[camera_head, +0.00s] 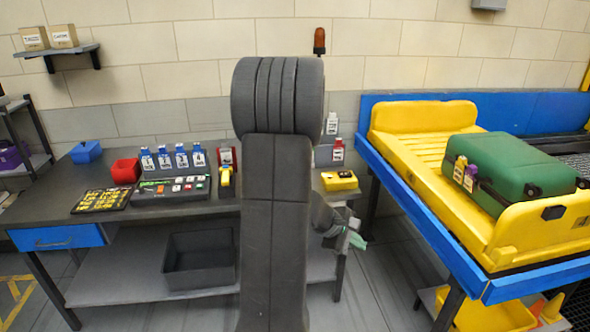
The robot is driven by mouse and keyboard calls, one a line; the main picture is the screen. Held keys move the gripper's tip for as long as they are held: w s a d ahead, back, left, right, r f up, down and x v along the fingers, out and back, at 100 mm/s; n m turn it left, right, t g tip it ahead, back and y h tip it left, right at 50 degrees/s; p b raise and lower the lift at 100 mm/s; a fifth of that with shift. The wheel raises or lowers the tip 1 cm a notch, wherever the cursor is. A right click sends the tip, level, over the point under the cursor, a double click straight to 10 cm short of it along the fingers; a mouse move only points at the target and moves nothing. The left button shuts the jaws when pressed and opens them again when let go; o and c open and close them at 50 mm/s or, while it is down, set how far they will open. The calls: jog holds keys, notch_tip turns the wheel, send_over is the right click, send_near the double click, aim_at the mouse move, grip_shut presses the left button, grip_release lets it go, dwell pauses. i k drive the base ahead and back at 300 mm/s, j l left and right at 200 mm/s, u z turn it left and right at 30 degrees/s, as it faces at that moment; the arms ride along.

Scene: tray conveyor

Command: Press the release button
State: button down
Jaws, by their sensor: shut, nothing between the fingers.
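No release button can be singled out by its label, which is too small to read. A dark control panel (172,188) with small green, red and white buttons lies on the grey workbench (225,208). A yellow box (340,181) with a dark spot on top sits at the bench's right end. My dark arm stands upright across the middle and hides part of the bench. My gripper (357,240) shows small and partly hidden at the arm's right side, pale with green at the tip. It is shut and empty, beside the bench's right end, apart from the panel.
A green suitcase (510,175) with tags lies in a yellow tray (415,165) on the blue-framed conveyor (425,228). Floor shows between bench and conveyor.

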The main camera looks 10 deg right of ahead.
aim_at(344, 175)
jog(key=i+l+u, duration=0.35)
jog(key=l, duration=0.25)
jog(key=i+l+u, duration=0.2)
jog(key=l, duration=0.15)
jog(key=i+l+u, duration=0.15)
jog(key=l, duration=0.2)
jog(key=l+u, duration=0.2)
jog(key=l, duration=0.15)
jog(key=i+l+u, duration=0.15)
jog(key=l, duration=0.6)
jog(key=i+l, duration=0.15)
jog(key=l, duration=0.2)
